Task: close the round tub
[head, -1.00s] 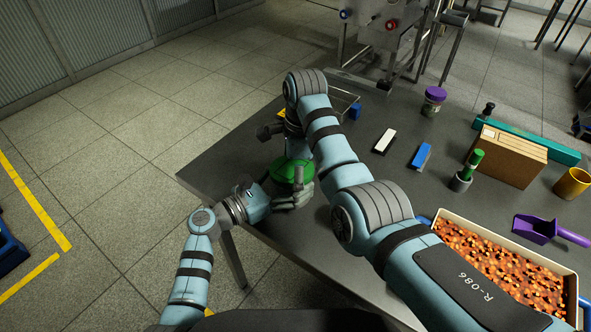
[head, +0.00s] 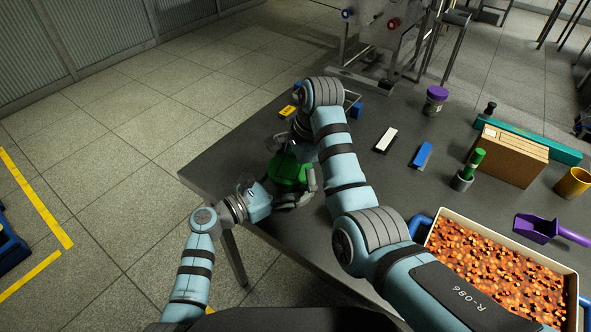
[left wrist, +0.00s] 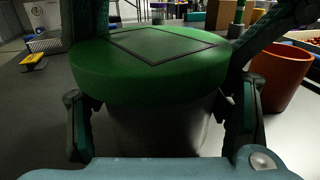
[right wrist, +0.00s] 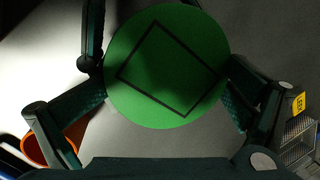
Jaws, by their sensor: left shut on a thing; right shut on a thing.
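The round tub has a grey body (left wrist: 155,132) and stands upright at the table's near left corner. A green lid (head: 287,172) with a dark square outline sits level on top of it. No clear gap shows between lid and body in the left wrist view, though the seam is in shadow. My left gripper (left wrist: 158,125) is shut around the body, one finger on each side. My right gripper (right wrist: 166,75) reaches down from above and is shut on the lid's rim, a finger at each side. The right arm partly covers the tub in the head view.
An orange cup (left wrist: 281,76) stands near the tub. White (head: 385,140) and blue (head: 421,155) blocks and a filled tray (head: 428,238) are to the right.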

